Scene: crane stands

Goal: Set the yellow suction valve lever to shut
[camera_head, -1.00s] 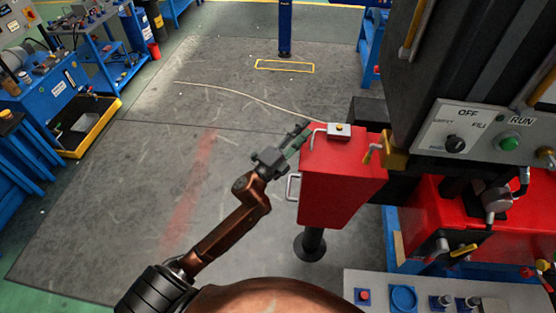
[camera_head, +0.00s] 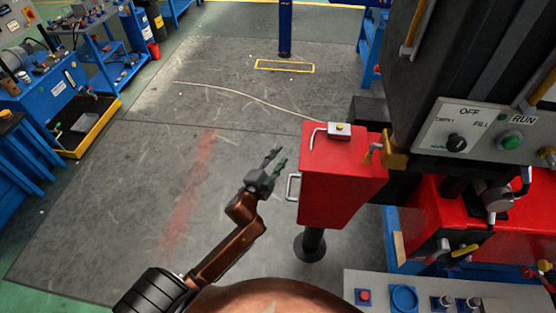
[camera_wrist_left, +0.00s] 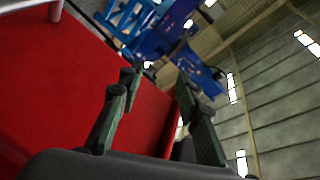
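A yellow lever (camera_head: 464,250) sits low on the red machine at the right in the head view, lying nearly level on dark fittings. My left gripper (camera_head: 276,160) is open and empty, left of the red box (camera_head: 340,185) and apart from both levers. In the left wrist view its two dark fingers (camera_wrist_left: 158,82) are spread, with red surface behind them. My right gripper is not in view.
The red box has a side handle (camera_head: 293,187) close to my left gripper. A panel with knobs (camera_head: 475,130) hangs at the upper right. A grey button console (camera_head: 440,295) lies at the bottom right. The floor left of the box is clear.

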